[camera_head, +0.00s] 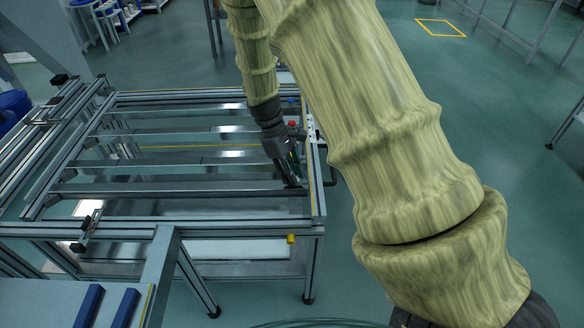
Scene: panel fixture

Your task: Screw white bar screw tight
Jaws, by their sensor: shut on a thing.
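My gripper (291,172) points down at the right end of the metal panel fixture (170,187). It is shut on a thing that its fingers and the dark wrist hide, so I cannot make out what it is. A narrow white bar (310,127) lies along the fixture's right rail, just right of my wrist and partly hidden by my arm. I cannot pick out a screw on it at this size.
A small red part (291,124) and a yellow part (291,239) sit on the fixture's right side. A table with two blue blocks (88,306) stands at the lower left. My arm covers much of the right. Open floor (500,130) lies beyond.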

